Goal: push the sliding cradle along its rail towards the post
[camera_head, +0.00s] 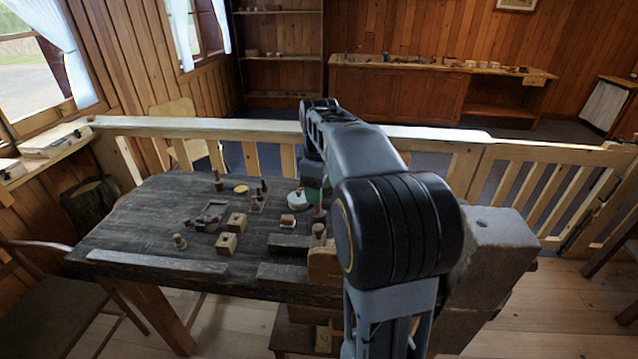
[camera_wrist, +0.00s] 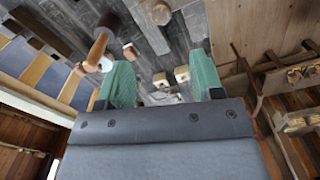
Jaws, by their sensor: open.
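My gripper (camera_head: 314,193) is above the right part of the dark table, partly hidden by my own arm. In the wrist view its two green fingers (camera_wrist: 161,62) stand wide apart with nothing gripped between them. I cannot clearly make out the sliding cradle, its rail or the post. A small dark open frame (camera_head: 208,217) lies left of the table's middle. A dark beam (camera_head: 288,243) lies near the front right, beside a round-topped wooden piece (camera_head: 318,231). In the wrist view an upright orange-brown wooden piece (camera_wrist: 97,47) stands outside the left finger.
Two pale wooden blocks (camera_head: 227,243) (camera_head: 237,221) stand on the table (camera_head: 135,222) near the frame. A white round piece (camera_head: 297,201) and a small spool (camera_head: 288,221) are close to the gripper. A long grey strip (camera_head: 157,262) lies along the front edge. A wooden railing (camera_head: 235,127) runs behind.

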